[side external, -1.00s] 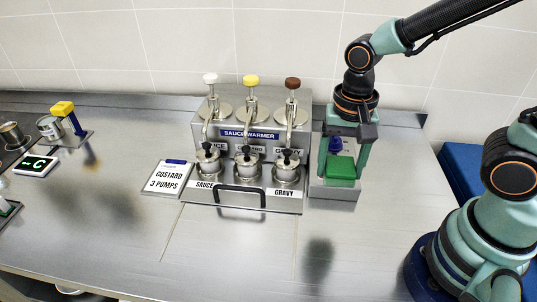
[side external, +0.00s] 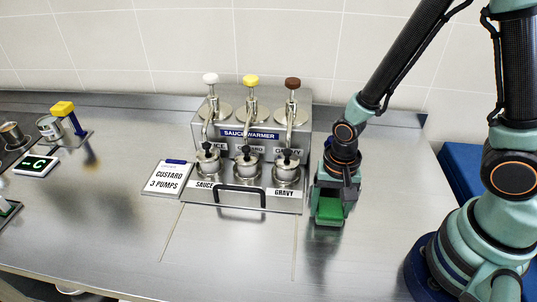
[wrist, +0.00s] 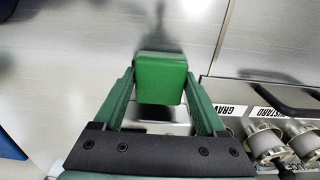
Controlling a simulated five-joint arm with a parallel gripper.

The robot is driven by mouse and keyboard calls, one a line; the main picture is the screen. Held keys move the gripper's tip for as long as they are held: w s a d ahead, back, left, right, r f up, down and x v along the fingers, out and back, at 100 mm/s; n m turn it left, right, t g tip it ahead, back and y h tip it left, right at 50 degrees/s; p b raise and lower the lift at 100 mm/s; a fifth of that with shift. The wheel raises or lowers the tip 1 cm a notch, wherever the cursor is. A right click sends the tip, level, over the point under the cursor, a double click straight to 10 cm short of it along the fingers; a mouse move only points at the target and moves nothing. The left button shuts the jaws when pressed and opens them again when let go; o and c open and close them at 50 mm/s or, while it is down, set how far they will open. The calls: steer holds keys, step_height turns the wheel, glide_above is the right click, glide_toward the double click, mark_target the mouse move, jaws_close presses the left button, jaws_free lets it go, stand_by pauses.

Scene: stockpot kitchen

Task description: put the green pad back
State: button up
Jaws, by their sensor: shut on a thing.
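The green pad (side external: 329,211) is a bright green block, held between the fingers of my gripper (side external: 331,205) to the right of the sauce warmer. In the wrist view the green pad (wrist: 162,78) sits at the fingertips, with a finger on each side of it. My gripper is shut on the pad. The grey holder where the pad stood is mostly hidden behind my gripper in the side view. I cannot tell the exact height of the pad above the counter.
The steel sauce warmer (side external: 249,170) with several pumps stands close to the left of my gripper. A custard card (side external: 167,178) lies left of it. A yellow-topped stand (side external: 63,108) and a green display (side external: 36,165) are at far left. The front counter (side external: 230,250) is clear.

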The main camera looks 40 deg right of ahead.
steer(key=shift+f, duration=0.25)
steer(key=o, duration=1.1)
steer(key=shift+o, duration=0.2)
step_height(320, 180, up, 12)
step_height(320, 180, up, 12)
steer(key=n+t, duration=0.5)
steer(key=n, duration=0.3)
glide_above(331, 206)
steer(key=w+d, duration=0.3)
steer(key=d, duration=0.4)
steer(key=shift+s+r+n+t, duration=0.3)
steer(key=shift+r+n, duration=0.1)
steer(key=shift+n, duration=0.1)
